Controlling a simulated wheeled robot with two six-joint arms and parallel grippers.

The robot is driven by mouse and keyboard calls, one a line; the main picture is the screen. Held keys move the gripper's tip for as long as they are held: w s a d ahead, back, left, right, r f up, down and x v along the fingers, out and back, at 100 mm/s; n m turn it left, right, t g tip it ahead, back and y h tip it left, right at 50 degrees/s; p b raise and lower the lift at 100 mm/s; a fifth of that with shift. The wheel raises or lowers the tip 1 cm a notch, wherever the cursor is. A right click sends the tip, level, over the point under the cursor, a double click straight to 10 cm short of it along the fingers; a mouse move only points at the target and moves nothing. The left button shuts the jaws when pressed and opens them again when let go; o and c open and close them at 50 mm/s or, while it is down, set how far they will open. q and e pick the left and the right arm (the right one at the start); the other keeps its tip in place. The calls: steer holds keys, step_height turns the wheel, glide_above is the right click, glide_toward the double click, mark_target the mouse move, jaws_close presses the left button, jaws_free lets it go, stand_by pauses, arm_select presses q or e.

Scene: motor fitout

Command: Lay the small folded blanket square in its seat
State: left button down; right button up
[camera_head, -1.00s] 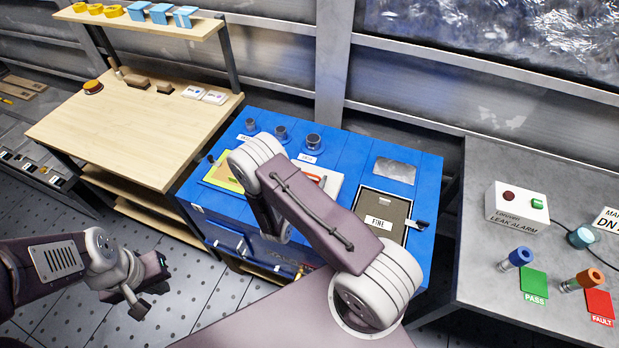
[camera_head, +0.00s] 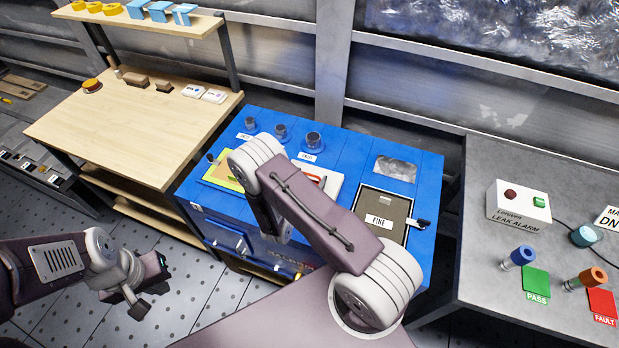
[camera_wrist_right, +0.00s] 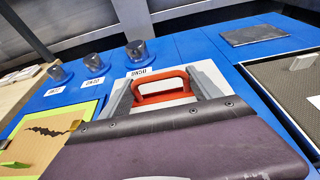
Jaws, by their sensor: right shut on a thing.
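My right gripper (camera_wrist_right: 166,84) shows in the wrist view as two grey fingers, one on each side of a red handle (camera_wrist_right: 165,97); it is shut on this handle. The handle sits over a white panel on the blue bench, and its red also shows in the head view (camera_head: 322,180). My right arm hides most of this area in the head view. A flat grey rectangle (camera_head: 395,168) lies on the bench to the right, also in the wrist view (camera_wrist_right: 254,35); I cannot tell whether it is the blanket or a seat. My left gripper (camera_head: 148,290) hangs over the floor, its opening unclear.
A framed dark panel marked FINE (camera_head: 380,212) is at the blue bench's (camera_head: 349,147) right. Several dark knobs (camera_head: 313,142) stand along its back. A green-edged board (camera_wrist_right: 50,130) lies left. A wooden table (camera_head: 130,130) stands left, a grey table (camera_head: 500,270) right.

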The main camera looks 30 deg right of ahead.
stand_by(0.8)
steer(key=o, duration=1.9)
steer(key=shift+a, duration=0.1)
steer(key=b+v, duration=0.1)
steer(key=v, duration=0.8)
